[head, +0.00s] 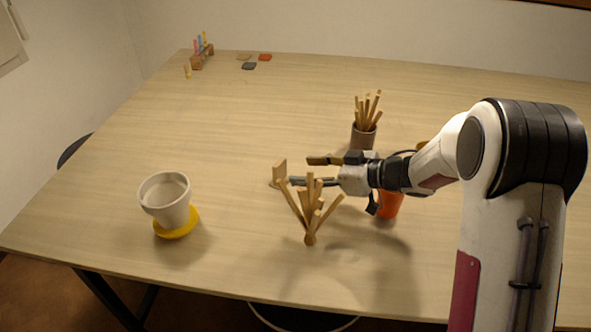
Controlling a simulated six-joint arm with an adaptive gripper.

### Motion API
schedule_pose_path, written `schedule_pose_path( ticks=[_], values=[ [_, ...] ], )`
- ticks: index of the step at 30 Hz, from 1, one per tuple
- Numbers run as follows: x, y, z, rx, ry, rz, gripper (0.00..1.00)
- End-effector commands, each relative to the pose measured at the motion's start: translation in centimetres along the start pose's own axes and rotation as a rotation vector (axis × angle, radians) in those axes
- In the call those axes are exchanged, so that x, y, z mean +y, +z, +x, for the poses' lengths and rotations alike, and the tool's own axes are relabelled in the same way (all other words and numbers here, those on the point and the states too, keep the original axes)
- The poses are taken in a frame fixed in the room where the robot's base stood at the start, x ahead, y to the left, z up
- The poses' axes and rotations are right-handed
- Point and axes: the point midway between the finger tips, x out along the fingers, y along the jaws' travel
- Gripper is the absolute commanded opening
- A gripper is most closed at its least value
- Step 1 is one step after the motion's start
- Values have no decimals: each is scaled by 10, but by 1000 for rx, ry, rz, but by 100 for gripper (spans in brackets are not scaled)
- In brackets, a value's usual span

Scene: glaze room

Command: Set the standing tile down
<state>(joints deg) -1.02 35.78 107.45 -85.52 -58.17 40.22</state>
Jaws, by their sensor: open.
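A small tan tile (279,171) stands upright on the table, just left of my gripper's fingertips. A dark patch shows at its foot; I cannot tell whether it is a shadow or a base. My gripper (300,171) points left, low over the middle of the table, with its two fingers apart and nothing visible between them. The tile appears to be just beyond or at the fingertips; I cannot tell whether a finger touches it.
A fan-shaped wooden stick holder (310,238) stands close in front of my gripper. An orange cup (391,205) is partly hidden by it. A pot of sticks (362,137) stands behind. A pale pot (166,197) sits on a yellow saucer (177,231) at left. Flat tiles (265,57) lie far back.

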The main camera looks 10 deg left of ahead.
Motion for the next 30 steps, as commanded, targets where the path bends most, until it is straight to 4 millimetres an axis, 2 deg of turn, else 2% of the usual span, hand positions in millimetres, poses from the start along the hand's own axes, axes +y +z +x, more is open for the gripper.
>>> schedule_pose_path(
  ticks=[3,9,30],
  values=[
    [1,0,-13,0,2,-1,50],
    [0,0,-21,0,0,0,50],
    [0,0,-22,0,0,0,50]
  ],
)
